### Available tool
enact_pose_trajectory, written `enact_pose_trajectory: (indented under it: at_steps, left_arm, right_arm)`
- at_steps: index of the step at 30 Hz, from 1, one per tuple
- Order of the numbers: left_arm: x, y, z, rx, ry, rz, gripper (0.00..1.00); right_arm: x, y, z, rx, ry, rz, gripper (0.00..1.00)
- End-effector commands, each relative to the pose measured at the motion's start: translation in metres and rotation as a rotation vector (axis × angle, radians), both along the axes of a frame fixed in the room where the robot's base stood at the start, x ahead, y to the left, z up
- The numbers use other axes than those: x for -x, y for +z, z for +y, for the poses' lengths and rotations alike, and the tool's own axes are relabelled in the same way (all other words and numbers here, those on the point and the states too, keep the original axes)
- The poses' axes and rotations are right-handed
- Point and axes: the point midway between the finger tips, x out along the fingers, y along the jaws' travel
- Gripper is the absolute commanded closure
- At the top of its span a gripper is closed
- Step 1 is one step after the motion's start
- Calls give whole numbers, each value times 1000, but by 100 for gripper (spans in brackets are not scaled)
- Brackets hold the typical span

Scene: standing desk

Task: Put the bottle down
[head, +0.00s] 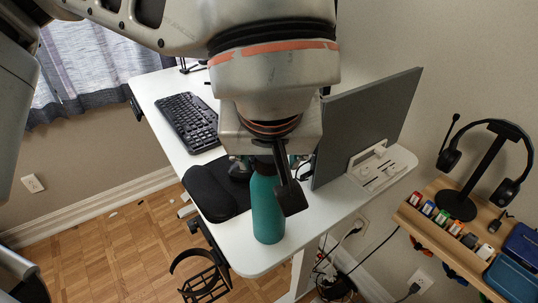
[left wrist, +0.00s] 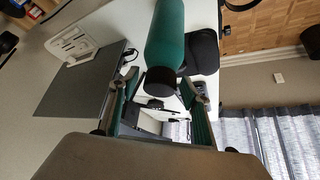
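The teal bottle (head: 267,212) stands upright on the white desk (head: 300,218), close to its near corner. Its top is partly hidden by my left gripper (head: 268,178), which comes down from above. In the left wrist view the bottle (left wrist: 168,35) lies beyond the fingers, with its dark cap toward the camera. The left gripper (left wrist: 162,92) is open there, with a finger on each side and gaps beside the cap. It is not closed on the bottle. My right gripper is not in view.
A black mouse pad with wrist rest (head: 212,190) lies just left of the bottle, and a keyboard (head: 190,121) behind it. A monitor (head: 365,125) stands to the right. A headphone stand (head: 458,200) is on a wooden shelf (head: 412,212). A black wire holder (head: 205,281) hangs below the desk edge.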

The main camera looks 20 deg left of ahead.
Motion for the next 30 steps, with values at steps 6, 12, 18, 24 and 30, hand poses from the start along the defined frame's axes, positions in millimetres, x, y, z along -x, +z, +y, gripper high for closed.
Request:
enact_pose_trajectory:
  at_steps: [6,12,18,24,30]
  left_arm:
    - [0,1,0,0,0,0,53]
    - [8,19,-3,0,-1,-4,53]
    - [29,55,-10,1,1,-7,53]
    - [49,85,-17,0,0,-5,53]
    - [59,101,-20,0,1,-3,53]
  right_arm:
    - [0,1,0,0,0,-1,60]
    - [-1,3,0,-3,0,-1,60]
    - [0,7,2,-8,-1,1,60]
    - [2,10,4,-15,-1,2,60]
    - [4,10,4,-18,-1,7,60]
